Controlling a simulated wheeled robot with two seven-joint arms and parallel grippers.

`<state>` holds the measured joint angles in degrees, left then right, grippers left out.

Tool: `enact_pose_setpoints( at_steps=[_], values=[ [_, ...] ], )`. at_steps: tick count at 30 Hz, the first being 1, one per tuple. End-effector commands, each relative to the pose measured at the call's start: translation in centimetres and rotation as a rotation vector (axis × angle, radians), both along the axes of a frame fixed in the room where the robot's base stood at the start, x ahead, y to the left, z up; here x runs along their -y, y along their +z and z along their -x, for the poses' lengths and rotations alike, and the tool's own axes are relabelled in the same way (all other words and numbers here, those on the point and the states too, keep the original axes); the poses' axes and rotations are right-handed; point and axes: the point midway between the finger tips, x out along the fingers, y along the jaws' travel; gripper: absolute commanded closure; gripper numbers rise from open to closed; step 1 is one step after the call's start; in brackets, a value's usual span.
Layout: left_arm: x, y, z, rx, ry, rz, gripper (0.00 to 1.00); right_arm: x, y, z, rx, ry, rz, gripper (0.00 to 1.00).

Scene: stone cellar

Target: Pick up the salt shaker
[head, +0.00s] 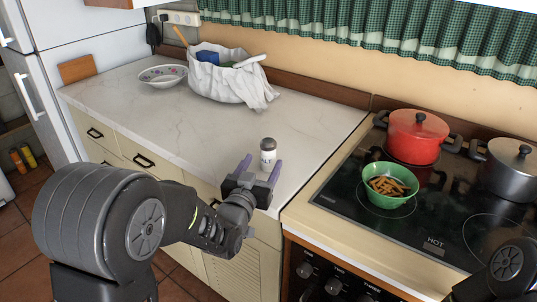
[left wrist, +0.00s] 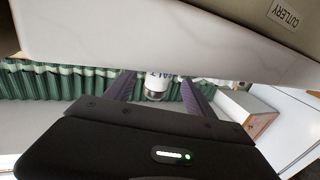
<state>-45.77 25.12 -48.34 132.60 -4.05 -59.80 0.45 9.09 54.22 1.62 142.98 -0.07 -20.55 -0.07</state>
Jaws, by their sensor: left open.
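The salt shaker (head: 268,150) is small and white with a dark cap and stands upright near the front edge of the marble worktop (head: 205,135). In the left wrist view the shaker (left wrist: 158,82) appears upside down, with part of its lettering showing, framed between the two fingers. My left gripper (head: 262,167) is open at the worktop's front edge, its purple fingers to either side of the shaker's lower part. The left wrist view shows the gripper (left wrist: 157,85) empty. Whether the fingers touch the shaker cannot be told. My right gripper is out of view.
A patterned bowl (head: 162,75) and a white cloth-lined basket (head: 222,85) stand at the back of the worktop. To the right, the stove (head: 345,197) holds a red pot (head: 415,138), a green bowl of fries (head: 381,203) and a grey pot (head: 507,170). Worktop around the shaker is clear.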

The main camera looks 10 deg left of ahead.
Motion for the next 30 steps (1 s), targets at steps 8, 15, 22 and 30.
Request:
enact_pose_setpoints(
  at_steps=[8, 15, 22, 30],
  values=[
    [0.0, 0.0, -0.1, 0.000, 0.001, 0.000, 0.37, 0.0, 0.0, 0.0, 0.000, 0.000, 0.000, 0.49],
    [0.4, -0.1, -2.4, -0.001, 0.000, -0.005, 0.37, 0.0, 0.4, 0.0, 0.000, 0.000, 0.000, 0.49],
    [0.5, -0.1, -5.1, -0.001, 0.001, -0.002, 0.37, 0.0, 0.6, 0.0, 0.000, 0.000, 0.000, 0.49],
    [0.5, -0.1, -5.2, 0.000, 0.001, 0.000, 0.37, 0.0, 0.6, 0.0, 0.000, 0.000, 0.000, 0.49]
  ],
)
